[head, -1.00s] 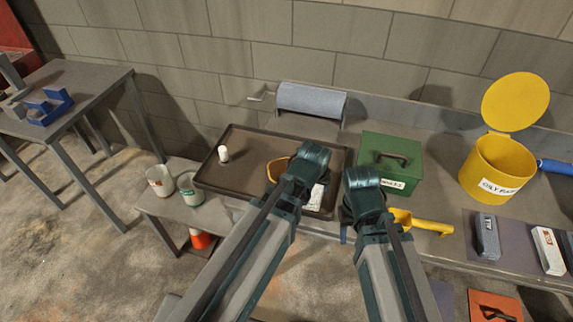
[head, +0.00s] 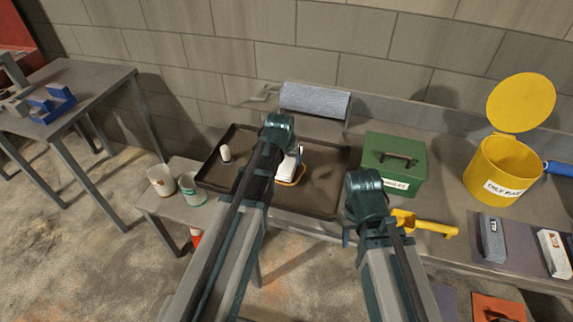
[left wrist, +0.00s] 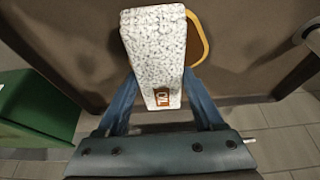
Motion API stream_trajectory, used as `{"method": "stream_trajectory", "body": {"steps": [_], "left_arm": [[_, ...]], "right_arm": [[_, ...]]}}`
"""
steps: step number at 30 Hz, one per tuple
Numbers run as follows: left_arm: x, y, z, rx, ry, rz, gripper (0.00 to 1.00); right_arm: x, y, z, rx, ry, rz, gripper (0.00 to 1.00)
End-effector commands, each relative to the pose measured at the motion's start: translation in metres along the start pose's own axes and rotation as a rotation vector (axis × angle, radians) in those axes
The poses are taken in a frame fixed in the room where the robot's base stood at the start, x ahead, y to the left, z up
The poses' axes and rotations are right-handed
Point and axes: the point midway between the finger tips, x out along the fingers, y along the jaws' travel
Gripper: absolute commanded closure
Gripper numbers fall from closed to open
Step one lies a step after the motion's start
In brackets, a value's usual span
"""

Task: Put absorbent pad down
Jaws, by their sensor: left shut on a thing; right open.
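The absorbent pad (left wrist: 155,45) is a pale speckled block with an orange label at one end. My left gripper (left wrist: 160,78) has its blue fingers shut on its sides. In the head view the pad (head: 289,166) shows beside my left wrist, over the dark tray (head: 318,203). I cannot tell whether it touches the tray floor. A yellow loop (left wrist: 203,45) lies in the tray right beside the pad, partly covered by it. My right gripper (head: 366,212) is open and empty near the bench's front edge; its fingers are mostly hidden by my arm.
A white bottle (head: 225,154) stands in the tray's left part. Two cups (head: 162,181) stand left of the tray. A paper roll (head: 314,100) is behind it, a green box (head: 392,162) right of it. A yellow scoop-like tool (head: 425,224) lies beside my right gripper. A yellow bin (head: 497,170) stands further right.

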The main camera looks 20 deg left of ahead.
Motion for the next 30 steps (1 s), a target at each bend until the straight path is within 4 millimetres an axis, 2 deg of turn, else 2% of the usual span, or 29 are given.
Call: {"method": "stream_trajectory", "body": {"steps": [6,9,13,27,28,30], "left_arm": [[0.006,-0.013,-0.009,-0.003,0.0,-0.001,0.94],[0.023,-0.01,0.001,0.0,0.0,0.0,0.94],[0.037,-0.01,0.007,-0.001,0.0,0.0,0.94],[0.041,-0.01,0.009,-0.001,0.0,0.0,0.94],[0.039,-0.01,0.008,-0.001,0.0,0.0,0.26],[0.039,-0.01,0.008,-0.001,0.0,0.0,0.13]], "right_arm": [[0.002,0.0,0.0,0.0,0.0,0.0,0.5],[0.021,-0.002,-0.001,0.0,0.0,0.0,0.5],[0.037,-0.004,-0.002,0.0,0.0,0.0,0.5],[0.041,-0.004,-0.002,0.0,0.0,0.0,0.5],[0.039,-0.004,-0.002,0.0,0.0,0.0,0.5],[0.039,-0.004,-0.002,0.0,0.0,0.0,0.5]]}}
